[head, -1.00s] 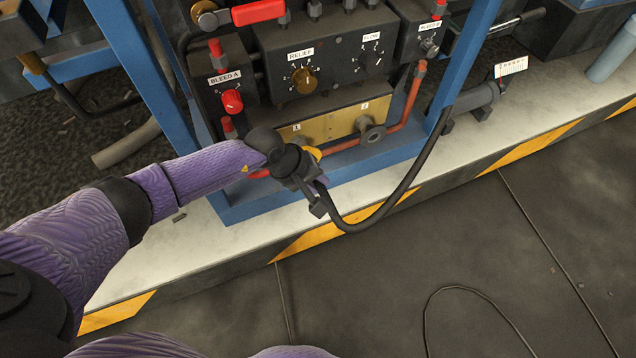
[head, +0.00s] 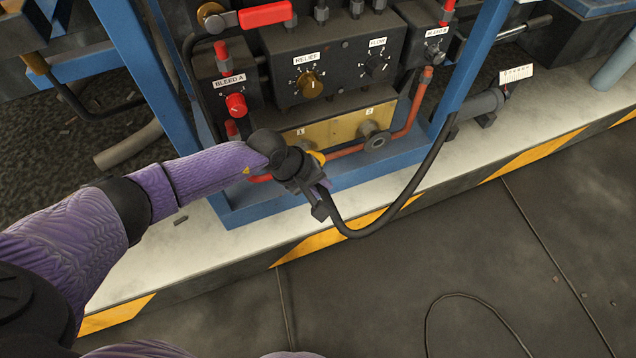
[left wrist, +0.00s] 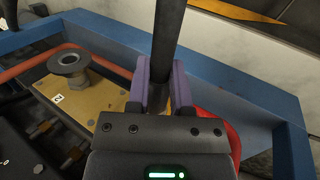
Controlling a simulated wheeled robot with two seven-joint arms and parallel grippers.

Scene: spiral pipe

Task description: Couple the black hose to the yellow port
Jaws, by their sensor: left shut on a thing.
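The black hose (head: 398,207) hangs in a loop from the right post of the blue frame down to my left gripper (head: 318,197). In the left wrist view my left gripper (left wrist: 160,92) is shut on the hose (left wrist: 169,35), with a purple finger on each side. A yellow block (head: 333,131) labelled 1 and 2 sits low in the frame; it also shows in the left wrist view (left wrist: 98,104). Its port 2 (head: 376,142) has a grey flange. Port 1 is largely hidden behind my wrist. A small yellow ring (head: 319,157) shows beside my gripper. My right gripper is out of view.
A red-brown pipe (head: 411,112) runs beside port 2. The blue frame's lower rail (head: 262,207) lies close under my gripper. Black valve boxes with knobs (head: 310,84) stand above the block.

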